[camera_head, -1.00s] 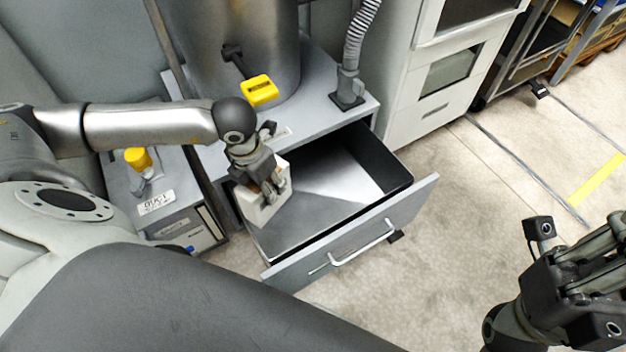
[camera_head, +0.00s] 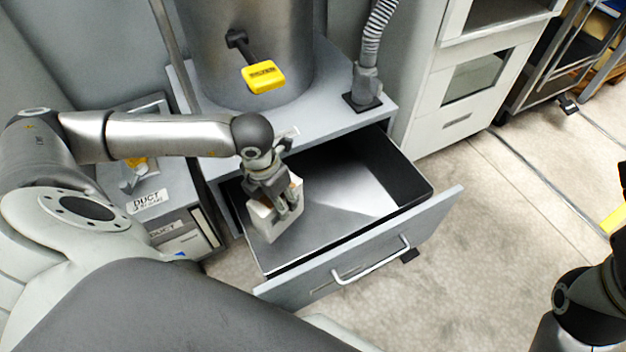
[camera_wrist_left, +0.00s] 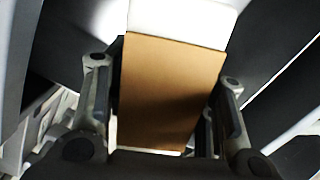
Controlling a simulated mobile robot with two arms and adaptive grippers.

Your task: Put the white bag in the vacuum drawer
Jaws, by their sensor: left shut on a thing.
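The white bag (camera_head: 272,222) is a small white block in the head view, held over the left part of the open drawer (camera_head: 300,292). My left gripper (camera_head: 288,208) is shut on the bag, and its fingers cover part of it. In the left wrist view the held thing (camera_wrist_left: 170,90) shows a brown face and a white end between the two fingers. I cannot tell whether the bag touches the drawer floor. The drawer is pulled out, with a grey metal floor and a handle on its front. My right arm shows at the lower right; its fingers are out of frame.
A metal drum with a yellow-handled lever (camera_head: 263,77) stands above the drawer. A ribbed hose (camera_head: 372,45) rises at the cabinet's right corner. A white cabinet (camera_head: 455,105) stands to the right. The drawer's right part is empty.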

